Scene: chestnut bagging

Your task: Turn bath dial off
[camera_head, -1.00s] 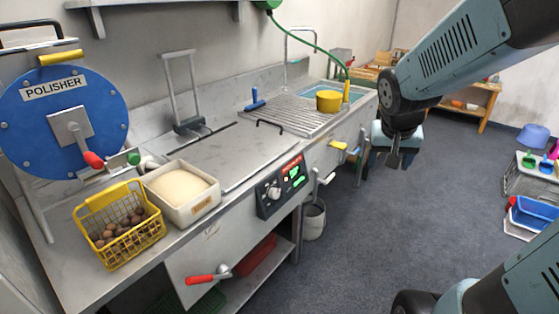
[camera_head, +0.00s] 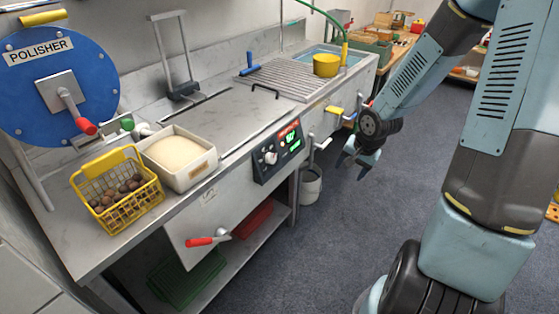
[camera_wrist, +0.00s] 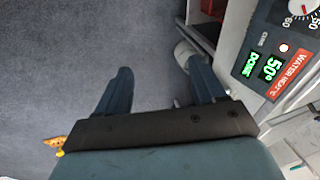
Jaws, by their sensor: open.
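The bath dial (camera_head: 270,158) is a round pale knob on the dark control panel (camera_head: 291,156) on the bench front. The panel has lit green displays beside the dial. In the wrist view the panel (camera_wrist: 252,62) is at the upper right, with a red WATER HEAT label and a green reading of 50°. The dial (camera_wrist: 303,8) is cut off by the top right corner there. My gripper (camera_head: 361,165) is open and empty, over the floor to the right of the panel and apart from it. Its two fingers also show in the wrist view (camera_wrist: 160,72).
A yellow basket of chestnuts (camera_head: 148,191) and a white tub (camera_head: 209,165) stand on the bench, near the blue polisher (camera_head: 25,95). A red-handled lever (camera_head: 200,241) sticks out of the bench front. A grey bucket (camera_head: 311,187) stands below.

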